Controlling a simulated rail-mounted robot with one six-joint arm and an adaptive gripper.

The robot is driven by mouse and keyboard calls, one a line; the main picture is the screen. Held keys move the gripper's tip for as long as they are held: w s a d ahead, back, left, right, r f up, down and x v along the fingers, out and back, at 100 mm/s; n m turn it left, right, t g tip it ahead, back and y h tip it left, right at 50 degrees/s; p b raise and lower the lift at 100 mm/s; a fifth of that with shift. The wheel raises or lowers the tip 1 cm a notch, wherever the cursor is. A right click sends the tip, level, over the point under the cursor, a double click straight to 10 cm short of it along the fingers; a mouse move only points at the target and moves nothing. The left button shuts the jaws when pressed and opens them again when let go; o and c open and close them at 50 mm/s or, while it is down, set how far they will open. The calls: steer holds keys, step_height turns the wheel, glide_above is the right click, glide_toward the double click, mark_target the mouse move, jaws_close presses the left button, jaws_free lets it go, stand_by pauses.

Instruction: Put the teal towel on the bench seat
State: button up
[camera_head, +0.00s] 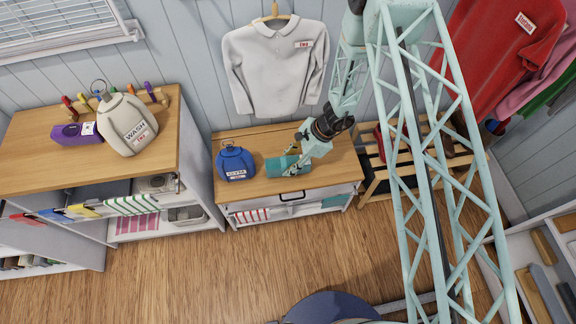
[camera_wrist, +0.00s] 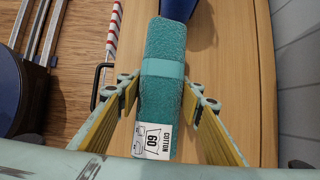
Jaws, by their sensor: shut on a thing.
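The wrist view shows the towel (camera_wrist: 165,50) with a lighter band and a white "COTTON 60" label. My gripper (camera_head: 292,164) comes down from the upper right and is shut on the towel, one finger on each long side in the wrist view (camera_wrist: 168,90). I cannot tell whether the towel rests on the wood or hangs just above it. Its underside is hidden.
A blue jug (camera_head: 235,162) stands on the same top, left of the towel. A slatted wooden rack (camera_head: 372,186) is to the right. A taller counter (camera_head: 35,140) at left holds a beige "WASH" jug (camera_head: 125,123). A grey shirt (camera_head: 275,65) hangs behind.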

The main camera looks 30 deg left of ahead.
steer(key=shift+f, duration=0.5)
steer(key=shift+f, duration=0.1)
steer(key=o, duration=1)
steer(key=shift+p+v, duration=0.8)
steer(key=shift+v, duration=5.3)
